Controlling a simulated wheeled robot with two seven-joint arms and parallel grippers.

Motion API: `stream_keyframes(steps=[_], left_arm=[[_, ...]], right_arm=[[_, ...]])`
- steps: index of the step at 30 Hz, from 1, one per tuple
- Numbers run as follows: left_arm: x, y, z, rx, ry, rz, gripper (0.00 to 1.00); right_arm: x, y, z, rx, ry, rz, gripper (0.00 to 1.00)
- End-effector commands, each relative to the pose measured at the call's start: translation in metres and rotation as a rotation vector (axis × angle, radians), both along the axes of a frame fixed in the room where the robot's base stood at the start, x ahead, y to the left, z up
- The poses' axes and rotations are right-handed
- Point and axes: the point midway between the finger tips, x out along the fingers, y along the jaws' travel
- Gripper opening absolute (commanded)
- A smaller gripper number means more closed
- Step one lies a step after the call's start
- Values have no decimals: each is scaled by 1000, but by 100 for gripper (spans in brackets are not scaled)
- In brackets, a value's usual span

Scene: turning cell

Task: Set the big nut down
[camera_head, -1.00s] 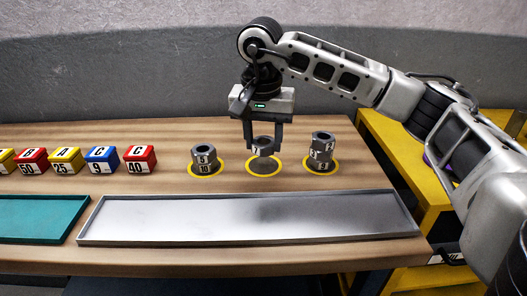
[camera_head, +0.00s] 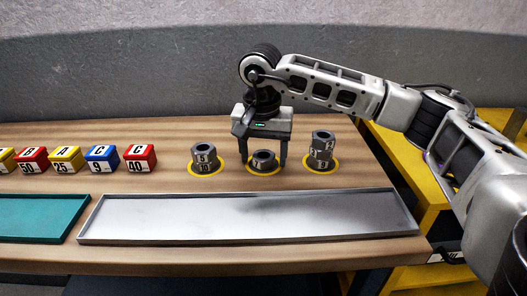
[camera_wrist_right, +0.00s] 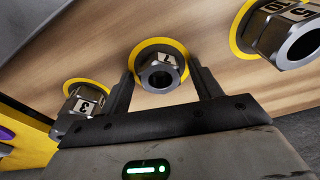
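The big nut, a dark grey hex nut (camera_head: 263,163) with a pale number label, sits flat on the table inside the middle yellow ring (camera_head: 265,174). It also shows in the right wrist view (camera_wrist_right: 160,74), with its bore facing the camera. My right gripper (camera_head: 265,161) is open above the table, one finger on each side of the nut. In the right wrist view (camera_wrist_right: 163,90) gaps show between the nut and both fingers. My left gripper is in neither view.
A nut stack (camera_head: 206,159) stands on the left yellow ring, and a taller stack (camera_head: 322,150) on the right ring. A long grey tray (camera_head: 250,240) lies in front, a teal tray (camera_head: 40,220) beside it. Labelled coloured blocks (camera_head: 140,158) line the left.

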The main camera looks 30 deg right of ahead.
Motion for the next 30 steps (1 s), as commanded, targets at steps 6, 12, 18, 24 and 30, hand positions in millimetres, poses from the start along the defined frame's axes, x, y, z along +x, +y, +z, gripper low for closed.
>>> stream_keyframes(steps=[6, 12, 18, 24, 30], left_arm=[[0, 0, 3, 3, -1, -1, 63], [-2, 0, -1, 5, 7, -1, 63], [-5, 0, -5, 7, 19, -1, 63], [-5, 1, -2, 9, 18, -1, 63], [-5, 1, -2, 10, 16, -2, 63]], right_arm=[[0, 0, 8, 1, -2, 0, 64], [-2, 4, 43, 2, -6, 1, 64], [-6, 8, 86, 1, -5, 1, 64], [-9, 10, 115, 0, -1, 0, 64], [-10, 11, 123, 1, 1, 1, 64]])
